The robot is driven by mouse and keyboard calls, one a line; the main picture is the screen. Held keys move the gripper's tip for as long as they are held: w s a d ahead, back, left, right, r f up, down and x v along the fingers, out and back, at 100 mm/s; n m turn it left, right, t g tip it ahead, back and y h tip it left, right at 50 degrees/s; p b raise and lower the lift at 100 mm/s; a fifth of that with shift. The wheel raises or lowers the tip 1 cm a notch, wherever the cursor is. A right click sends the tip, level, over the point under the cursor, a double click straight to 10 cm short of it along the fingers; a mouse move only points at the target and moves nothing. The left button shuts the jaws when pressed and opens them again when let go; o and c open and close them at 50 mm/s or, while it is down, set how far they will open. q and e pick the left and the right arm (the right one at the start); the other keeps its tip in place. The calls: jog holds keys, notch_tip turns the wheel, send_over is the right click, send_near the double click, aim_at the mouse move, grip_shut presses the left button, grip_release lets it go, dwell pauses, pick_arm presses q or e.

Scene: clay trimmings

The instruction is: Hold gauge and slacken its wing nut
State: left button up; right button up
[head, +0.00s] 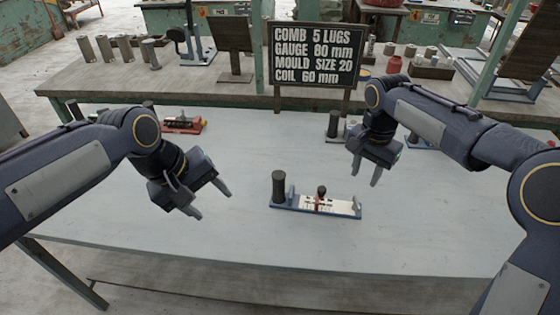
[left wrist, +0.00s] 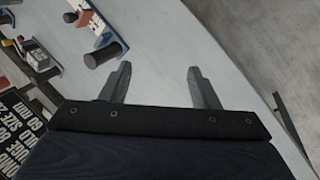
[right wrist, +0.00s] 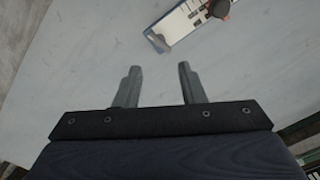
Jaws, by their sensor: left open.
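The gauge (head: 343,209) lies on the pale table, a blue base with a white scale strip. A dark upright cylinder (head: 279,186) stands at its left end, and a red slider with a dark knob (head: 321,191) sits mid-scale. Whether the knob is the wing nut I cannot tell. My left gripper (head: 214,205) is open and empty, above the table left of the gauge. The left wrist view shows the cylinder (left wrist: 103,54) beyond its fingers. My right gripper (head: 364,178) is open and empty, above and behind the gauge's right end, which the right wrist view shows (right wrist: 160,41).
A black sign (head: 314,53) stands behind the table and reads gauge 80 mm. The table around the gauge is clear.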

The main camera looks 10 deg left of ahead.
pick_arm(q)
jog(key=w+d+n+g+y, duration=0.15)
jog(key=w+d+n, duration=0.25)
jog(key=w, duration=0.5)
jog(key=n+g+y, duration=0.1)
jog(key=n+y, duration=0.1)
jog(key=n, duration=0.4)
send_over(279, 184)
jog(key=w, duration=0.2)
jog(key=f, duration=0.5)
jog(key=shift+s+a, duration=0.2)
jog(key=shift+a, duration=0.05)
jog(key=shift+d+f, duration=0.1)
jog(key=shift+f, duration=3.75)
jog(key=shift+c, duration=0.5)
